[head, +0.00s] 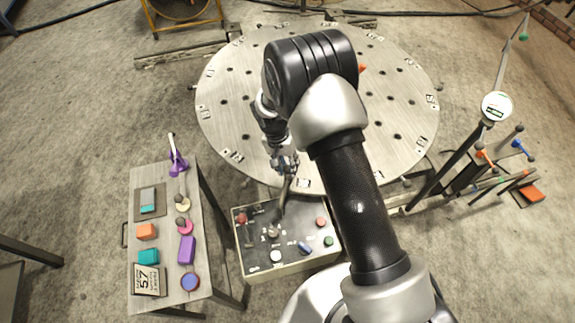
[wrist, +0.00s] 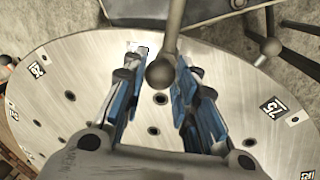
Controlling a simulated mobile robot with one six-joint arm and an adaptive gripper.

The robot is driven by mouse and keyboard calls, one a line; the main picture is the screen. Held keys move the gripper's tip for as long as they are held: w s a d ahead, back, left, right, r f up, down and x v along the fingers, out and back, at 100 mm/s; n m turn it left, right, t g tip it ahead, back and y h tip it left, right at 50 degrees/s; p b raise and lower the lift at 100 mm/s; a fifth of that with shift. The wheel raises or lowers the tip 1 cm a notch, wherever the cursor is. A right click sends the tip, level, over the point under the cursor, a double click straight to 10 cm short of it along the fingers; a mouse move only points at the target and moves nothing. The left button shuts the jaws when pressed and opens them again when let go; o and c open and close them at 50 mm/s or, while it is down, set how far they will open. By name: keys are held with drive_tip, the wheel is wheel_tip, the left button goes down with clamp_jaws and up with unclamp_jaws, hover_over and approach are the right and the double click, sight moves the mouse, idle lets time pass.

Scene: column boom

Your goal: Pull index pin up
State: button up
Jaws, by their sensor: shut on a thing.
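My gripper (wrist: 158,92) has its two blue-padded fingers on either side of a tan rod with a dark ball end (wrist: 160,73). It is shut on this rod, though the contact itself is hard to see. In the head view my gripper (head: 284,163) is at the near edge of the round metal table (head: 225,115), above the control box (head: 292,262). The rod (head: 286,190) slants down from the gripper toward the box. The rod's lower end is not clear. I cannot tell whether this rod is the index pin.
The control box has several coloured knobs on top. A side bench (head: 165,215) with small coloured blocks and a display stands to its left. A stand with a round dial (head: 496,106) and coloured-handled tools is at the right.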

sight(287, 166)
clamp_jaws()
drive_tip(key=shift+r, duration=0.1)
wheel_tip(287, 166, up, 3)
drive_tip(key=shift+r+p, duration=0.2)
drive_tip(key=shift+p, duration=0.6)
drive_tip(key=shift+w, duration=0.2)
drive_tip(key=shift+o, duration=2.3)
unclamp_jaws()
drive_tip(key=o, duration=0.4)
drive_tip(key=shift+s+f, duration=0.1)
drive_tip(key=shift+s, duration=0.05)
